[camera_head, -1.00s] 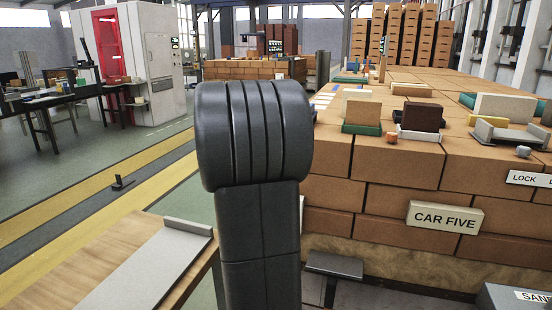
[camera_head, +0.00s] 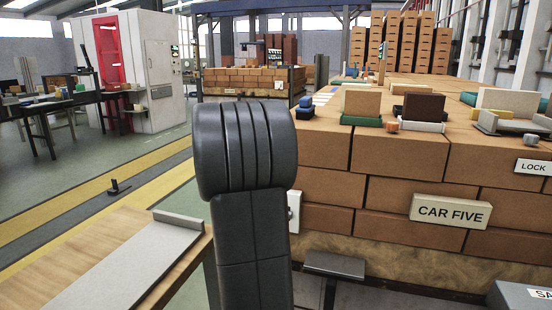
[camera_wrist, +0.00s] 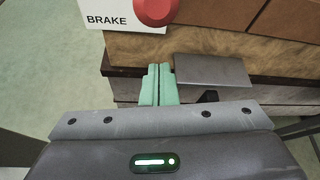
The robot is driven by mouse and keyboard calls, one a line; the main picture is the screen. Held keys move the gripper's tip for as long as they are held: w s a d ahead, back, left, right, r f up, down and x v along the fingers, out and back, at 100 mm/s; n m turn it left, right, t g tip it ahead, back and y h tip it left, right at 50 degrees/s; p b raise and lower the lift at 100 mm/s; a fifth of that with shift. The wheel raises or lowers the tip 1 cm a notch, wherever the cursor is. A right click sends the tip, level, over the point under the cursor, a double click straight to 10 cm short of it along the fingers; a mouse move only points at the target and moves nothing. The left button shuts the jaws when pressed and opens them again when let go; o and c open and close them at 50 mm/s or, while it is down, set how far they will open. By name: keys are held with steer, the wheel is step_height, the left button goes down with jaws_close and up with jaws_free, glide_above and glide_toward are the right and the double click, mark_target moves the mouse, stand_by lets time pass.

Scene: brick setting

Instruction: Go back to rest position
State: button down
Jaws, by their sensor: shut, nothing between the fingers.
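My gripper (camera_wrist: 158,84) shows in the wrist view with its two pale green fingers together and nothing between them. It is in front of the lower edge of the brick stack, left of a small grey ledge (camera_wrist: 212,69) and below a white BRAKE plate (camera_wrist: 128,18) with a red round button (camera_wrist: 156,10). The fingers look clear of these. In the head view my dark arm stands upright in the middle and my gripper is hidden behind it.
The brick stack (camera_head: 410,205) with a CAR FIVE sign (camera_head: 450,211) fills the right, with blocks and trays on top. The same grey ledge (camera_head: 334,265) juts out low. A wooden table (camera_head: 60,245) is near left. Open floor lies at the left.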

steer(key=t+b, duration=0.1)
steer(key=b, duration=0.1)
steer(key=f+t+b, duration=0.1)
steer(key=b, duration=0.2)
steer(key=shift+w+a+f+h, duration=0.1)
steer(key=shift+a+f+h, duration=0.15)
steer(key=shift+h, duration=0.15)
steer(key=r+g+p, duration=0.1)
steer(key=p, duration=0.3)
steer(key=d+r+g+y+p, duration=0.1)
steer(key=g+p, duration=0.1)
steer(key=p, duration=0.3)
steer(key=shift+s+r, duration=0.15)
steer(key=shift+s, duration=0.05)
steer(key=shift+r+g+p, duration=0.1)
steer(key=shift+g+p, duration=0.2)
steer(key=shift+p, duration=0.7)
